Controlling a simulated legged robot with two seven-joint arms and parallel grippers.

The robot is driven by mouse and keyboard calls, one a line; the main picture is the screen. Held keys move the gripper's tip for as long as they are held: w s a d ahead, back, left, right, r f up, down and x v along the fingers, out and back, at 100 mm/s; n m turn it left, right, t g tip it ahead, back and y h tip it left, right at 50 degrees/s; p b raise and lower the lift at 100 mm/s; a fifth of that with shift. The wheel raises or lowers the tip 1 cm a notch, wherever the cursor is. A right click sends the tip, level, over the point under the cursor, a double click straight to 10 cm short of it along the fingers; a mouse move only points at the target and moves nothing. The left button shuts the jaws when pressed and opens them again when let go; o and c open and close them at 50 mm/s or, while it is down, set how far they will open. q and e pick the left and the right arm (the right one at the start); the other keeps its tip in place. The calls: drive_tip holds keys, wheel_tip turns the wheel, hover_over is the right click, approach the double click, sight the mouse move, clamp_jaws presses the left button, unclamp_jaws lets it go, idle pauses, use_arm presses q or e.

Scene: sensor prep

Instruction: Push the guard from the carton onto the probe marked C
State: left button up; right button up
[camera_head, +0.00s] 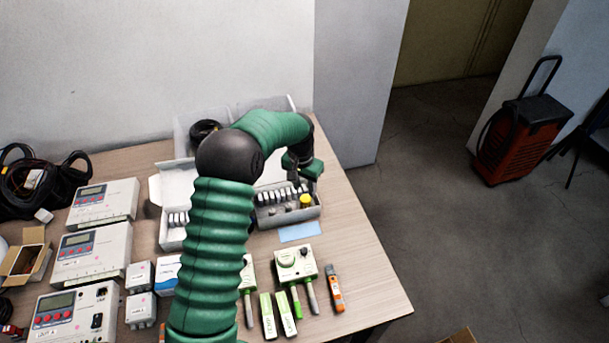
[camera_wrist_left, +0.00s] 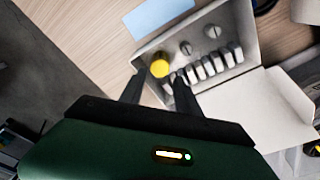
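A grey open carton (camera_head: 268,219) stands at the back right of the table, with a row of pale upright pieces and a yellow round cap (camera_head: 306,201), perhaps the guard. In the left wrist view the cap (camera_wrist_left: 160,68) sits at one corner of the carton (camera_wrist_left: 250,40). My left gripper (camera_head: 297,184) is over the carton; its two fingers (camera_wrist_left: 157,84) are apart, with the cap showing just past and between the tips. I cannot tell whether they touch it. Probes with grey shafts (camera_head: 312,296) lie at the front; I cannot read a C. My right gripper is not in view.
Several grey meters (camera_head: 92,252) and a small brown box (camera_head: 24,261) stand on the left. A blue card (camera_head: 299,232) lies before the carton. An orange-black tool (camera_head: 334,289) lies near the right table edge. My left arm hides the table's middle.

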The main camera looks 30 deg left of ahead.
sight(306, 197)
use_arm(q)
wheel_tip(306, 197, down, 6)
drive_tip(key=shift+w+d+f, duration=0.15)
drive_tip(key=shift+w+f, duration=0.15)
drive_tip(key=shift+f, duration=0.2)
drive_tip(key=shift+a, duration=0.25)
drive_tip(key=shift+c, duration=1)
clamp_jaws()
drive_tip(key=shift+d+r+p, duration=0.1)
drive_tip(key=shift+r+p, duration=0.2)
drive_tip(key=shift+r, duration=0.25)
drive_tip(key=shift+r+p, duration=1.6)
drive_tip(key=shift+r, duration=0.45)
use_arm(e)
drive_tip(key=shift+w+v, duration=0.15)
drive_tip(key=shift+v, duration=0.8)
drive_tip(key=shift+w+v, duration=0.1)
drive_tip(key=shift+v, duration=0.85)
